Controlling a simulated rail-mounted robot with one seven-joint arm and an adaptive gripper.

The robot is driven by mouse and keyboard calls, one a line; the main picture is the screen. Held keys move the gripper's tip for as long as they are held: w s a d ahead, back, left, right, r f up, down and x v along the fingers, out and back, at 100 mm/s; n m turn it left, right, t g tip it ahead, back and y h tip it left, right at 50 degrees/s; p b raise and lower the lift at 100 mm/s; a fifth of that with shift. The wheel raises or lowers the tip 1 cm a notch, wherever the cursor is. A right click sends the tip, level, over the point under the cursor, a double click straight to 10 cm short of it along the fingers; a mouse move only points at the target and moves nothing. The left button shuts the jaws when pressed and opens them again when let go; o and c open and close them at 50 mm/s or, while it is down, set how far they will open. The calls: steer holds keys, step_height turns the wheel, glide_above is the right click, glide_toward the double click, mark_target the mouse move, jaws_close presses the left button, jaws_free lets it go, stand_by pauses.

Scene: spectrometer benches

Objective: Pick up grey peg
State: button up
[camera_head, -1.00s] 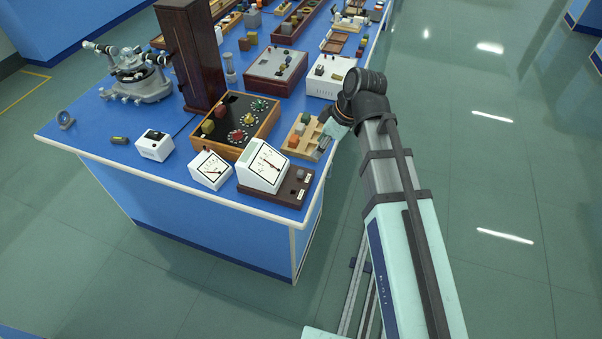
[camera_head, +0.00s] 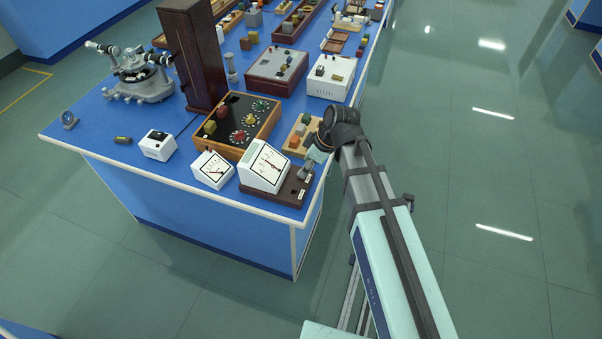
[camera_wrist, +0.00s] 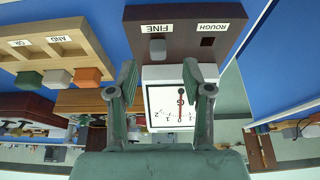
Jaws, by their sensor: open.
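A grey peg (camera_wrist: 158,48) stands in the dark brown base (camera_wrist: 185,22) at the label FINE. The base's socket at ROUGH is empty. My gripper (camera_wrist: 160,76) is open and empty, its two fingers on either side of the peg's line, with the peg just beyond the fingertips in the wrist view. In the head view my gripper (camera_head: 308,166) is over the dark brown base (camera_head: 287,192), and its fingers cover the peg. I cannot tell whether they touch it.
A white dial meter (camera_head: 264,166) adjoins the base and shows between the fingers in the wrist view (camera_wrist: 170,105). A wooden block (camera_wrist: 75,45) with green, grey and orange pegs, labelled OR and AND, lies beside it. The bench edge and open floor are close on the right.

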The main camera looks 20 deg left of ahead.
steer(key=shift+p+x, duration=0.6)
steer(key=shift+x, duration=1.4)
steer(key=shift+w, duration=0.15)
jaws_close()
